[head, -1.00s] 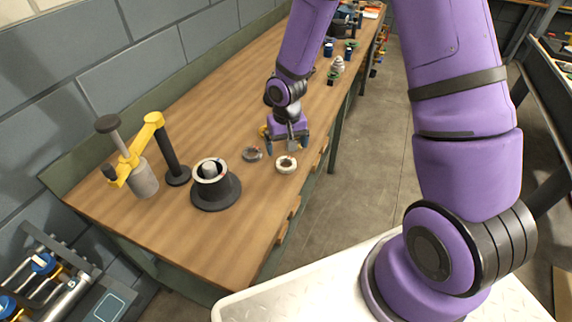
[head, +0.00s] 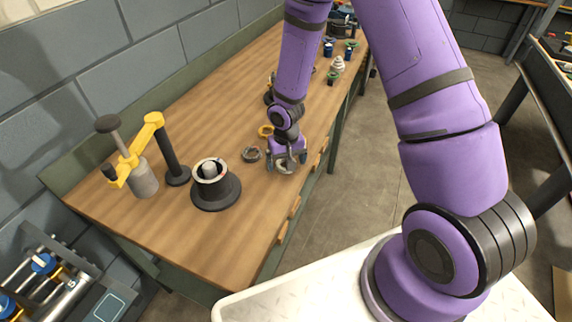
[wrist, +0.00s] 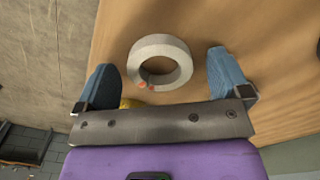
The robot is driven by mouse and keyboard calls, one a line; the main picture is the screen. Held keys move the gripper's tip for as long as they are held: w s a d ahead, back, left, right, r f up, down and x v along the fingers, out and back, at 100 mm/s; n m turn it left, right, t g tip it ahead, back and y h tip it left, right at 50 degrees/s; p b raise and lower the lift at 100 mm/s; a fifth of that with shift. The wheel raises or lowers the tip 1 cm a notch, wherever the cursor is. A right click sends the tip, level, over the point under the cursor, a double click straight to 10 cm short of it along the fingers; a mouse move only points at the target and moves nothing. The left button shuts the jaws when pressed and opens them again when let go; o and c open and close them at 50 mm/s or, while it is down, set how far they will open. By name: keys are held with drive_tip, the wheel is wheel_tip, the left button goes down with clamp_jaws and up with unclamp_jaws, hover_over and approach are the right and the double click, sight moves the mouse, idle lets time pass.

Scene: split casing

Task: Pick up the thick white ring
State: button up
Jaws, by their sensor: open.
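The thick white ring (wrist: 160,46) lies flat on the wooden workbench. In the wrist view it sits between and slightly beyond the two blue-grey fingers, with small orange-red marks on its near side. In the head view the ring (head: 285,167) is partly hidden by my gripper (head: 286,164). In the wrist view my gripper (wrist: 163,84) is open and empty, with a finger on each side of the ring and gaps between. I cannot tell the exact height of the fingertips above the bench.
A black casing with a pale rim (head: 214,190) and a yellow-armed press (head: 150,122) stand further left. The bench's front edge (head: 318,170) is close on the right.

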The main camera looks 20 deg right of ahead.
drive_tip(key=c, duration=1)
drive_tip(key=shift+r, duration=0.2)
